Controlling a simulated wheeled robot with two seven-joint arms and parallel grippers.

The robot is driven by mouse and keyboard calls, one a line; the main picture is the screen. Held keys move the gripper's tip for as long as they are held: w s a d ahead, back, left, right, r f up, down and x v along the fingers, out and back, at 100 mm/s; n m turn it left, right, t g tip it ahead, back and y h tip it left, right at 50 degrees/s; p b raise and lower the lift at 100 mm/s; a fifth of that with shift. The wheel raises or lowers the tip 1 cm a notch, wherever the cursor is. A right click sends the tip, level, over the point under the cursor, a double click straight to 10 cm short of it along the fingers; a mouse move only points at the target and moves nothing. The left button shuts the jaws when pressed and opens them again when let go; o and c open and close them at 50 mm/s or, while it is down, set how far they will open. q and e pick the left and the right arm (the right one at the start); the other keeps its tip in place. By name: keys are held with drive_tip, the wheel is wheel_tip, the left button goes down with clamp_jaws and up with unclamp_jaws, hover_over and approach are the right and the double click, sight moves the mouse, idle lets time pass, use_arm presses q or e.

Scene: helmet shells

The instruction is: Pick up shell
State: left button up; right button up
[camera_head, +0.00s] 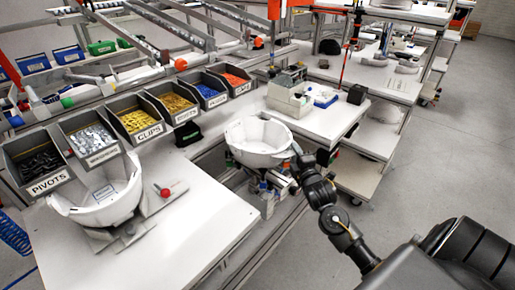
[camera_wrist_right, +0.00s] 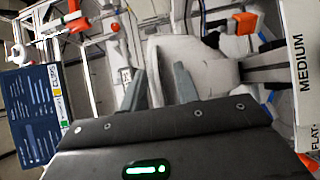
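A white helmet shell (camera_head: 258,142) sits on a fixture at the edge of the bench, its open side facing up. My right gripper (camera_head: 296,156) is at the right side of this shell. In the right wrist view the right gripper's fingers (camera_wrist_right: 159,88) stand apart, with a pale edge of the shell (camera_wrist_right: 190,60) between and beyond them. I cannot tell if the fingers touch it. A second white shell (camera_head: 103,197) rests on a stand on the left bench, beside the part bins. My left gripper is not in view.
Grey bins of small parts, including the PIVOTS bin (camera_head: 38,165) and CLIPS bin (camera_head: 141,115), line the bench's back. The white bench top (camera_head: 170,235) has clear room in front. A side table (camera_head: 325,122) with boxes stands behind the right gripper. More shells (camera_head: 375,60) lie farther back.

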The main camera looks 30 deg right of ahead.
clamp_jaws()
drive_tip(key=shift+r, duration=0.1)
idle(1.4)
